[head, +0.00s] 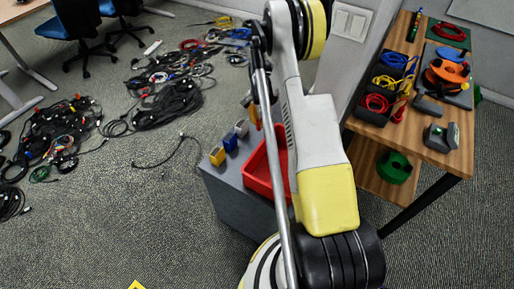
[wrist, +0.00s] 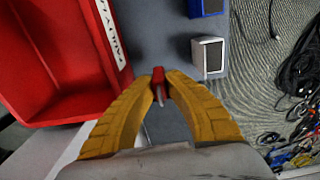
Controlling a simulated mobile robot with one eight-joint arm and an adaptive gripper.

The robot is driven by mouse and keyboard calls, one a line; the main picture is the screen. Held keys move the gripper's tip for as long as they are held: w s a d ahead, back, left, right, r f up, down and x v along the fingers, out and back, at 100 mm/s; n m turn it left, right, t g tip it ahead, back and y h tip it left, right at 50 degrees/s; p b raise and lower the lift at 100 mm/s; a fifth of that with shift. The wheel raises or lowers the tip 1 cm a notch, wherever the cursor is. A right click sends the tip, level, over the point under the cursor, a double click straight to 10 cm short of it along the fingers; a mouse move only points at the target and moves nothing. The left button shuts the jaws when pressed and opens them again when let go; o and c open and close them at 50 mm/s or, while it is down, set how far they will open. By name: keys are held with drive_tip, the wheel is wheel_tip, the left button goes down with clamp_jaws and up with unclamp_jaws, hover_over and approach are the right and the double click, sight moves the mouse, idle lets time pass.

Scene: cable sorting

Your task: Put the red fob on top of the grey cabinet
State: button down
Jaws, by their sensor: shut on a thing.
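My gripper (wrist: 160,86) has yellow fingers closed on a small red fob (wrist: 158,74), seen in the wrist view. The fob sits between the fingertips, with a small metal-looking piece below it. Behind it is the grey top of the cabinet (wrist: 168,35); I cannot tell how far above it the fob is. In the head view the grey cabinet (head: 238,203) stands at the centre, partly behind my arm. Only a bit of yellow-orange finger (head: 253,116) shows there, and the fob is hidden.
A red tray (head: 259,172) lies on the cabinet; its wall (wrist: 112,32) is left of the fob. Small yellow (head: 217,156), blue (head: 230,142) and white (head: 241,128) blocks line the cabinet's far-left edge. Cables litter the floor. A wooden table (head: 464,150) stands right.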

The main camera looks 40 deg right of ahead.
drive_tip(key=s+a+f, duration=0.1)
drive_tip(key=a+f+b, duration=0.1)
drive_tip(key=s+a+f, duration=0.1)
drive_tip(key=a, duration=0.1)
drive_tip(key=shift+s, duration=0.35)
drive_tip(key=shift+f+b, duration=1.3)
drive_tip(key=shift+f, duration=0.7)
drive_tip(key=shift+f, duration=0.15)
drive_tip(key=c, duration=1.5)
unclamp_jaws()
drive_tip(key=shift+c, duration=0.2)
